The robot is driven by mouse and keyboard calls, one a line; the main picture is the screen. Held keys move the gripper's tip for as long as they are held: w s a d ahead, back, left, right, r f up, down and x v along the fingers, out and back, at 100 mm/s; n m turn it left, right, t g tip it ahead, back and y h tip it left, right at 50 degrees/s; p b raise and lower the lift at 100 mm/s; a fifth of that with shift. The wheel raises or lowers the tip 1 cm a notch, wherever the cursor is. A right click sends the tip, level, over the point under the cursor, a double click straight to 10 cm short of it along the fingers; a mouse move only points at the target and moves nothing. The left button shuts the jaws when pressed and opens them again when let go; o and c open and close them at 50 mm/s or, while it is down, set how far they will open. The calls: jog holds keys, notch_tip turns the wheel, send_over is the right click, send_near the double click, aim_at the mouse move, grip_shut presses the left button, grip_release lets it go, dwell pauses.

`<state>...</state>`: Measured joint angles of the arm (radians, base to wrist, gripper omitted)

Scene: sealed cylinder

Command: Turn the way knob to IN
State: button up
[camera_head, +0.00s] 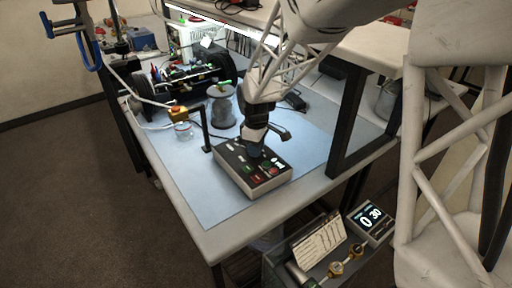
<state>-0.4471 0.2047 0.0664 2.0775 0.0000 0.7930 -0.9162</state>
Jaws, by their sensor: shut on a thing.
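A grey control box (228,178) with a black top stands on the blue mat near the table's front corner. Its top carries white labels and red and green buttons. My gripper (256,150) points down at the middle of the box top and is shut on the way knob there. The knob is mostly hidden by the fingers, so which way it points cannot be told. The label lettering is too small to read. A grey cylinder (222,108) with a green part on top stands upright behind the box.
A black post (206,130) stands just behind the box's left side. A display reading 0 and 30 (371,219) sits low at the front right. The blue mat (205,200) is clear left of the box.

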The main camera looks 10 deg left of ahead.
jog(key=m, duration=0.3)
jog(key=shift+m, duration=0.3)
jog(key=m, duration=0.3)
jog(key=shift+m, duration=0.3)
jog(key=m, duration=0.6)
jog(key=shift+m, duration=0.3)
jog(key=o, duration=0.9)
jog(key=shift+r, duration=0.1)
jog(key=shift+r, duration=3.8)
